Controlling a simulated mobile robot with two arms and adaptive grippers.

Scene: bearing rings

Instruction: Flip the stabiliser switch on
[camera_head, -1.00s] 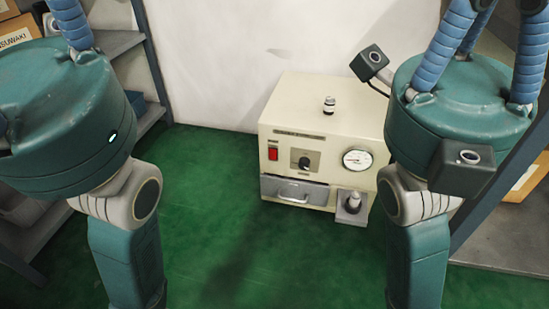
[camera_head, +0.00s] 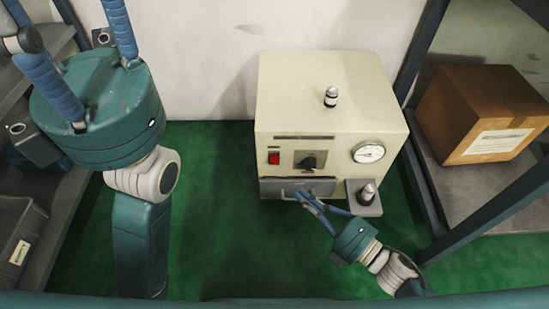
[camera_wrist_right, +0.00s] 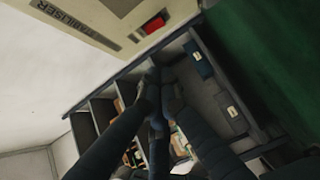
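The stabiliser is a cream box (camera_head: 335,95) standing on the green floor against the wall. Its red switch (camera_head: 274,158) is at the front left, beside a black rotary knob (camera_head: 309,161). In the right wrist view the red switch (camera_wrist_right: 153,25) shows near the top, below the "STABILISER" label (camera_wrist_right: 77,22). I cannot tell the switch's position. My right gripper (camera_head: 302,196) is in front of the box, its fingertips drawn together and empty, below and right of the switch. My left gripper (camera_head: 98,105) is raised at the left, fingers spread upward, tips out of frame.
The box also has a gauge (camera_head: 368,152), a grey drawer (camera_head: 275,188), a post on a side bracket (camera_head: 367,194) and a top knob (camera_head: 331,96). A shelf with a cardboard box (camera_head: 482,113) stands right; a grey bin (camera_head: 22,240) is at left.

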